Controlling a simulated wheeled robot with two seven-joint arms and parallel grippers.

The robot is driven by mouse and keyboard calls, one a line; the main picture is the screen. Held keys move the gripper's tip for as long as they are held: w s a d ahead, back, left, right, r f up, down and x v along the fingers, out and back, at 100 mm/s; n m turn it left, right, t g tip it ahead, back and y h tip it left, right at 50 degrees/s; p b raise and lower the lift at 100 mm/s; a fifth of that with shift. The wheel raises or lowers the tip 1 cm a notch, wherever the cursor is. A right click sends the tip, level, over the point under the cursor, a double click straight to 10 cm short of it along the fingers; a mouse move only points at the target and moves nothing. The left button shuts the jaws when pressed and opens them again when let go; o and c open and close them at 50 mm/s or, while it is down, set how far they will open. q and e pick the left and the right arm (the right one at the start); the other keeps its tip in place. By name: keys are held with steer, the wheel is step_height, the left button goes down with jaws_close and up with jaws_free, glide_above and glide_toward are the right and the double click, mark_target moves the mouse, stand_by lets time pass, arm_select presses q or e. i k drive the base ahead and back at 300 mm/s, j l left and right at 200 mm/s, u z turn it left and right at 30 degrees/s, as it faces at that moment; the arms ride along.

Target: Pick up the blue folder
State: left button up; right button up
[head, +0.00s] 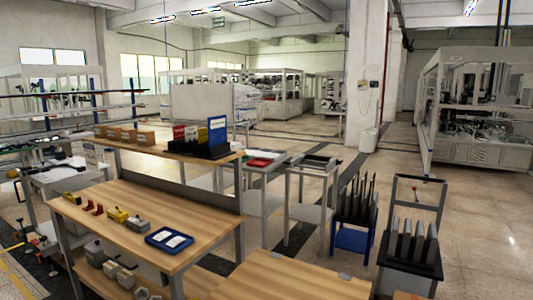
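A blue folder (217,131) stands upright at the right end of the raised wooden shelf (150,146). It is at the right side of a black holder (205,151), with its lower part hidden by the holder. Its face looks blue with a paler panel. Neither of my grippers can be made out in the head view, and nothing is seen holding the folder.
Below the shelf, a wooden workbench (120,225) carries a blue tray (150,240) with white items, plus yellow, red and grey pieces. Another wooden tabletop (290,278) is close in front. Carts with dark upright pieces (420,240) stand to the right. Open floor lies beyond.

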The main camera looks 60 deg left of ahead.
mark_target(218, 129)
steer(key=u, duration=2.4)
steer(key=i+j+z, duration=0.15)
steer(key=j+z, duration=0.15)
steer(key=i+j+z, duration=0.15)
steer(key=j+z, duration=0.2)
steer(key=i+j+z, duration=0.1)
steer(key=j+z, duration=0.2)
